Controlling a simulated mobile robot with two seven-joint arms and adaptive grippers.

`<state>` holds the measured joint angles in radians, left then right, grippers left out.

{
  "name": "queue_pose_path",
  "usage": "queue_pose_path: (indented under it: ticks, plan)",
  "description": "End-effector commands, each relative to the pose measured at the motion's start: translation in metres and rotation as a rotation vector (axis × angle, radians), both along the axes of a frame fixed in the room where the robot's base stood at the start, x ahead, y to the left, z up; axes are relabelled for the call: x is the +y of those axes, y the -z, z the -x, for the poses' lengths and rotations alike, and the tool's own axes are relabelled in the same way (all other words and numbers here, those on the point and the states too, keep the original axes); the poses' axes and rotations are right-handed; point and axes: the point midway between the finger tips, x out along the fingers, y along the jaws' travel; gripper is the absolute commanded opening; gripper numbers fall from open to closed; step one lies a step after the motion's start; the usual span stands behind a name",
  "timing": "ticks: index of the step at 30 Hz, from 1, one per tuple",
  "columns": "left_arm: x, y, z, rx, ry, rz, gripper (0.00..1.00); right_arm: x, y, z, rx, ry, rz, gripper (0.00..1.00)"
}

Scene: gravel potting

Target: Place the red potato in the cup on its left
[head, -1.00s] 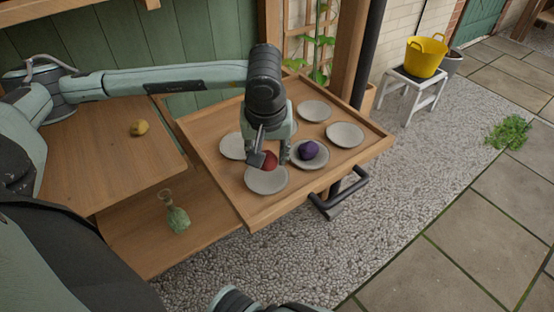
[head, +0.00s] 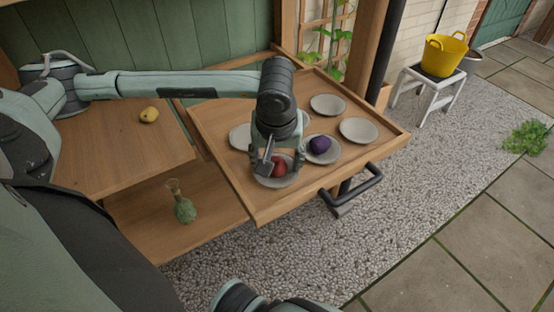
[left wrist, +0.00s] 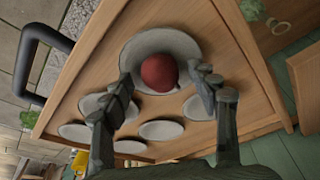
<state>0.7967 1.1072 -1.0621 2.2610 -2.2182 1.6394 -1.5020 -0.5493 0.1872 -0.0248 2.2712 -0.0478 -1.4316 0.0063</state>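The red potato (head: 280,168) lies in a shallow grey dish (head: 264,183) at the front left of the wooden tray. It also shows in the left wrist view (left wrist: 159,72), at the near side of the dish (left wrist: 150,42). My left gripper (head: 283,166) is just above the dish, with its fingers on either side of the potato. In the left wrist view there are gaps between the potato and both fingertips, so the gripper is open. A purple potato (head: 320,144) sits in the neighbouring dish to the right. My right gripper is not in view.
Other grey dishes, such as the back one (head: 328,105) and the right one (head: 358,130), look empty. The wooden tray (head: 258,208) has a raised rim and a black handle (head: 352,190).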

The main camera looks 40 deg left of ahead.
Motion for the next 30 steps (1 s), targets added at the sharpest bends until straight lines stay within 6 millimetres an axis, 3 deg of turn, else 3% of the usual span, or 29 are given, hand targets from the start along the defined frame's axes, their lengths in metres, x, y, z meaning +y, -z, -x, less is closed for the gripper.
queue_pose_path:
  ticks: [11,13,24,30]
  plan:
    - [0.0,-0.005,0.0,0.0,0.0,0.0,0.61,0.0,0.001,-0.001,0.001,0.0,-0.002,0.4]
    - [-0.002,-0.013,0.001,-0.003,0.001,0.0,0.61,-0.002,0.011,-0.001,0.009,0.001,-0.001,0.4]
    - [-0.014,-0.089,0.019,-0.004,0.002,0.001,0.61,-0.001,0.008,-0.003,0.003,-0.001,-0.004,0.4]
    - [-0.018,-0.113,0.025,-0.003,0.001,0.0,0.61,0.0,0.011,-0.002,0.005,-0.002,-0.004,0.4]
